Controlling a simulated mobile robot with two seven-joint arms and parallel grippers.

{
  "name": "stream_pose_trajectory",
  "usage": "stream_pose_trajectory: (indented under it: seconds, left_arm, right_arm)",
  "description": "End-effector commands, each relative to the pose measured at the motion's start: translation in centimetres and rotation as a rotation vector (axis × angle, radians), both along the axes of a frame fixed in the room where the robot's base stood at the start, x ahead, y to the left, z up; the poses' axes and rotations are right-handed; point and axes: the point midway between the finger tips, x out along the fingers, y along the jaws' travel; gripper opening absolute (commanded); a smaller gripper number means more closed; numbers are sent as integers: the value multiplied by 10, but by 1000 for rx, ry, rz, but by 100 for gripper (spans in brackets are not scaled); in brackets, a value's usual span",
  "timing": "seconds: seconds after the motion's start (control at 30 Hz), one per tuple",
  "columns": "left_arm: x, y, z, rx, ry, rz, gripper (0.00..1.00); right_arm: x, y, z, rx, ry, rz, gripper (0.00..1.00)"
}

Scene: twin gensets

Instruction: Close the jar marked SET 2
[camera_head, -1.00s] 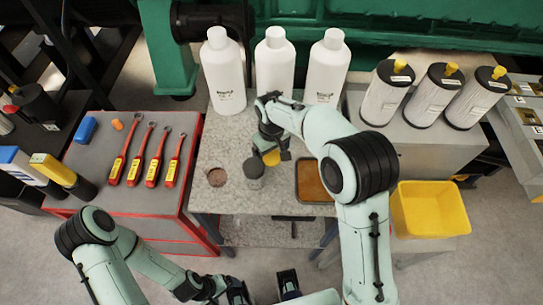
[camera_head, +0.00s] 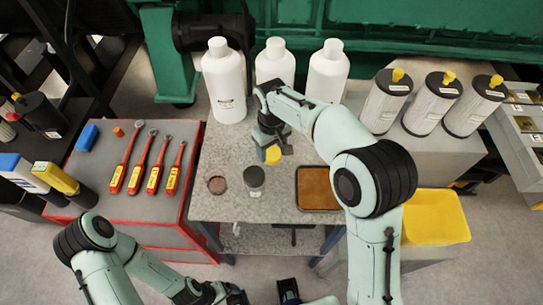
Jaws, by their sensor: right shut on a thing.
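A small jar (camera_head: 254,183) with a dark round top stands upright near the front middle of the speckled bench; I cannot read its marking. A flat brownish round thing (camera_head: 217,185) lies left of it; I cannot tell what it is. My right gripper (camera_head: 272,148) is behind and slightly right of the jar, apart from it in the picture. It is shut on a yellow round piece, seemingly a lid (camera_head: 273,155), partly hidden by the jaws. My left gripper (camera_head: 236,294) is low at the front edge of view, only partly seen, away from the jar.
Several white bottles, such as the left one (camera_head: 224,85), stand along the bench's back. An orange-brown tray (camera_head: 318,190) lies right of the jar. A red-edged cart (camera_head: 112,215) holds wrenches at left. A yellow bin (camera_head: 436,216) is at right.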

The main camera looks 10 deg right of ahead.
Motion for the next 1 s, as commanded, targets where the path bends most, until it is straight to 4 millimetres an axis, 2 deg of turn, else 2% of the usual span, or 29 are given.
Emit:
stream_pose_trajectory:
  seconds: [0.03, 0.2, 0.43, 0.63, 1.0]
  left_arm:
    - [2, 0, 4, 0, -2, 0, 92]
    - [6, 0, 13, 0, -7, 0, 92]
    - [12, 0, 24, 0, -13, 0, 92]
    - [14, 0, 28, 0, -17, 0, 92]
    - [14, 0, 28, 0, -17, 0, 92]
  right_arm:
    - [2, 0, 18, 2, -7, 1, 32]
    - [2, 1, 67, 3, -8, 1, 32]
    - [1, 1, 115, 1, -5, 1, 32]
    - [0, 0, 132, 0, -1, 0, 32]
    - [0, 0, 133, 0, 0, 0, 32]
